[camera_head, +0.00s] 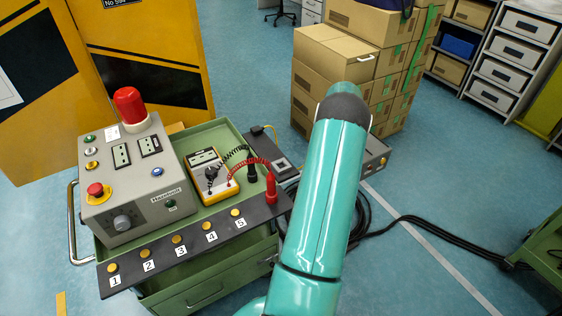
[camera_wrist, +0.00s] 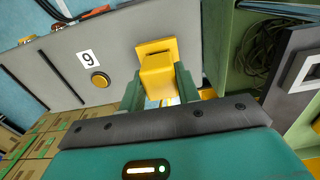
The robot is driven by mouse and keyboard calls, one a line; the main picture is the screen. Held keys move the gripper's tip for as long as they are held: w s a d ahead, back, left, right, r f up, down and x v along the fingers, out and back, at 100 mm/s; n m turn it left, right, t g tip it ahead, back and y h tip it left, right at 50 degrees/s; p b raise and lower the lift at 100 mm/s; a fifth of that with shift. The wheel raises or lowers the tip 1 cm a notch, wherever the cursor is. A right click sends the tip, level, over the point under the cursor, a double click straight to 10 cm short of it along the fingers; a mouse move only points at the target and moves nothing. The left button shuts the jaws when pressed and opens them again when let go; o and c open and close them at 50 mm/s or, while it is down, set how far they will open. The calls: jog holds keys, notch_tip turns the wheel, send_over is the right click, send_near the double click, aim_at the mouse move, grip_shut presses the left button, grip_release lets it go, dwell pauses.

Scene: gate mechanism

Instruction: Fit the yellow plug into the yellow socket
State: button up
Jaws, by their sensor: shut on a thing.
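In the wrist view, my gripper (camera_wrist: 159,85) is shut on the yellow plug (camera_wrist: 158,73), a blocky yellow piece between two green fingers. Just beyond it, a flat yellow socket plate (camera_wrist: 147,47) sits on a grey panel. The plug overlaps the lower part of the plate, so the socket's opening is hidden. I cannot tell whether the plug touches the socket, stands just off it or is partly in it. In the head view my arm hides the gripper, plug and socket.
A dark panel with a white frame (camera_wrist: 303,70) is at right. In the head view, a green cart (camera_head: 205,285) carries a grey control box (camera_head: 140,185); cardboard boxes (camera_head: 335,60) stand behind my arm.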

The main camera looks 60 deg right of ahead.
jog(key=shift+f, duration=0.85)
dwell(0.8)
jog(key=o, duration=1.1)
notch_tip(320, 180, up, 14)
jog(key=shift+f, duration=0.1)
